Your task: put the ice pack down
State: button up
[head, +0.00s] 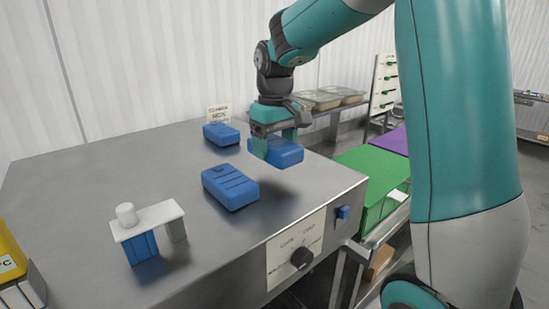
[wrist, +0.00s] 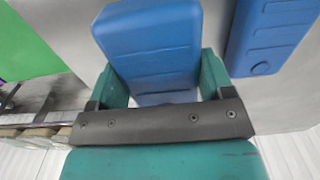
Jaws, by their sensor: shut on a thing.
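My gripper (head: 273,147) is shut on a blue ice pack (head: 287,153), with its teal fingers on either side of it. The held pack is over the right part of the steel counter (head: 120,170), near its right edge, and appears a little above the surface with a shadow below. In the wrist view the held pack (wrist: 150,50) sits between the two fingers. A second blue ice pack (head: 230,188) lies on the counter just left and in front. It also shows in the wrist view (wrist: 268,38). A third blue pack (head: 221,135) lies farther back by a small sign.
A white stand with a blue block (head: 147,225) is at the counter's front left. A yellow container (head: 10,262) is at the far left edge. A green crate (head: 372,175) is right of the counter. The counter's left middle is clear.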

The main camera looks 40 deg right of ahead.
jog(key=shift+f+p, duration=0.35)
jog(key=shift+f, duration=1.7)
